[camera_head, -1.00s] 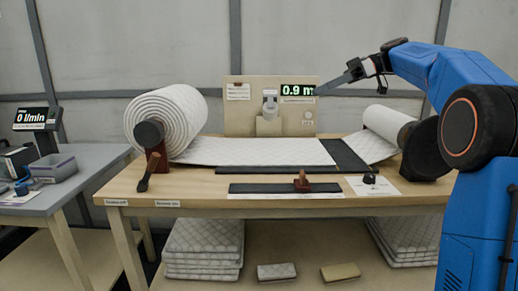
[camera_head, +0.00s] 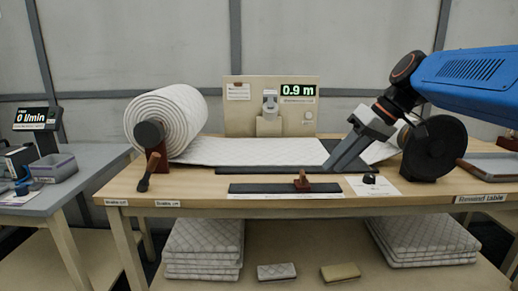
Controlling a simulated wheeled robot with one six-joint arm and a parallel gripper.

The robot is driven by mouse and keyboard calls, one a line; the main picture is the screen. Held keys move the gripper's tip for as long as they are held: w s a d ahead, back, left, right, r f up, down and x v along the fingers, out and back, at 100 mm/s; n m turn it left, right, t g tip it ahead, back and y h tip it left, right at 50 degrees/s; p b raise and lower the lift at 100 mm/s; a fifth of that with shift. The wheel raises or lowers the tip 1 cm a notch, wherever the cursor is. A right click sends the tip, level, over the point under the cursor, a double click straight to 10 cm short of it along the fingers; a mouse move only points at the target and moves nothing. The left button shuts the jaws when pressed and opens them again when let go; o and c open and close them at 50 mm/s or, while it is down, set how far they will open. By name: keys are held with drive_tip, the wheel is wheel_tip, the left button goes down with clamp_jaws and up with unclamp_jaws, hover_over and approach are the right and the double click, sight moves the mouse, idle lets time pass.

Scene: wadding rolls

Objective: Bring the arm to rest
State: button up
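My blue arm (camera_head: 470,75) reaches in from the right over the rewind table. My gripper (camera_head: 338,163) points down and to the left, with its grey fingers in front of the right end of the white quilted wadding web (camera_head: 250,151). Its fingers look close together from this angle, and I cannot tell whether there is a gap between them. I see nothing held at the fingertips. Whether they touch the table is also unclear. My arm and gripper hide most of the right-hand roll.
The large wadding roll (camera_head: 165,120) stands at left with a handle (camera_head: 151,165). A display board (camera_head: 245,93) reads 0.9 m. A dark disc (camera_head: 433,148) stands close to my wrist. A dark strip with a brown block (camera_head: 302,180) lies along the front. A tray (camera_head: 490,166) is at right.

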drive_tip(key=s+d+f+m+t+h, duration=0.1)
drive_tip(key=s+d+f+m+h, duration=0.2)
drive_tip(key=s+f, duration=0.8)
drive_tip(key=s+d+f+m+t+h, duration=0.1)
drive_tip(key=s+d+f+m+h, duration=0.1)
drive_tip(key=s+d+f, duration=0.4)
drive_tip(key=s+f+h, duration=0.1)
drive_tip(key=s+f, duration=0.3)
drive_tip(key=f, duration=0.1)
drive_tip(key=shift+s+f+m, duration=0.3)
drive_tip(key=shift+s+m, duration=0.1)
idle(0.5)
